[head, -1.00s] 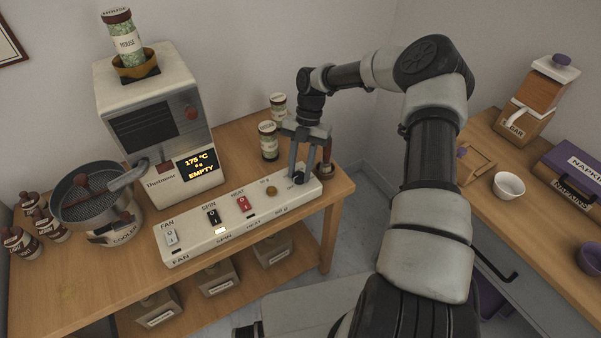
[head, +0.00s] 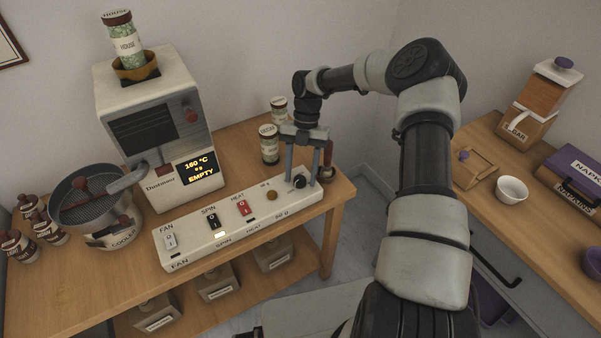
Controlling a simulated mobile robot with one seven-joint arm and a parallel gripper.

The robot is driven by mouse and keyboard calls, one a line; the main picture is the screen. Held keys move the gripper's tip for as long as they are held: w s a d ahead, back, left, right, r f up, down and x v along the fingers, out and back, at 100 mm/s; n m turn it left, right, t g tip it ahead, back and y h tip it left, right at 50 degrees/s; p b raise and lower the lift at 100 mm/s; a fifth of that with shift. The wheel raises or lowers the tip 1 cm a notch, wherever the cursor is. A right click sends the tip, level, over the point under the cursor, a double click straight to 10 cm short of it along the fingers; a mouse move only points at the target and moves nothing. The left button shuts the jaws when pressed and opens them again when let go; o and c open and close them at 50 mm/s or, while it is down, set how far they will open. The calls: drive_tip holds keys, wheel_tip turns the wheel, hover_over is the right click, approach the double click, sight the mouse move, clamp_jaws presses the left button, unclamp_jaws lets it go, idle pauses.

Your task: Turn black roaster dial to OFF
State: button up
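The black roaster dial (head: 300,182) sits at the right end of the white control panel (head: 190,243). It now shows between the fingers; its pointer setting and nearby label are too small to read. My gripper (head: 301,180) points down over the dial. Its two fingers are spread apart, one on each side of the dial, with a gap visible. The roaster (head: 155,120) display reads 160 °C and EMPTY.
Fan (head: 170,241), spin (head: 213,221) and heat (head: 242,208) switches line the panel to the left.

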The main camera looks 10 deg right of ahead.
drive_tip(key=shift+r, duration=0.1)
drive_tip(key=p+v, duration=0.1)
drive_tip(key=v, duration=1.6)
drive_tip(key=shift+r, duration=0.2)
drive_tip(key=shift+w, duration=0.1)
drive_tip(key=s+a+r+m+t+h+p, duration=0.2)
drive_tip(key=s+a+r+m, duration=0.15)
drive_tip(key=r, duration=0.55)
drive_tip(key=s+a+r+m+t+h+p, duration=0.1)
drive_tip(key=s+a+r+m+t+p, duration=0.15)
drive_tip(key=r+m, duration=0.4)
drive_tip(key=s+r+m+t+p, duration=0.1)
drive_tip(key=s+r+m+t, duration=0.2)
drive_tip(key=s+r+m, duration=0.65)
drive_tip(key=s+d+r+m+t+p, duration=0.1)
drive_tip(key=s+m+p, duration=0.1)
drive_tip(key=s+m, duration=0.3)
drive_tip(key=s+d+r+m+t+y+p, duration=0.1)
drive_tip(key=s+m, duration=0.5)
drive_tip(key=s, duration=0.6)
drive_tip(key=shift+d+r+p, duration=0.5)
drive_tip(key=shift+r+p, duration=0.2)
drive_tip(key=shift+p, duration=0.15)
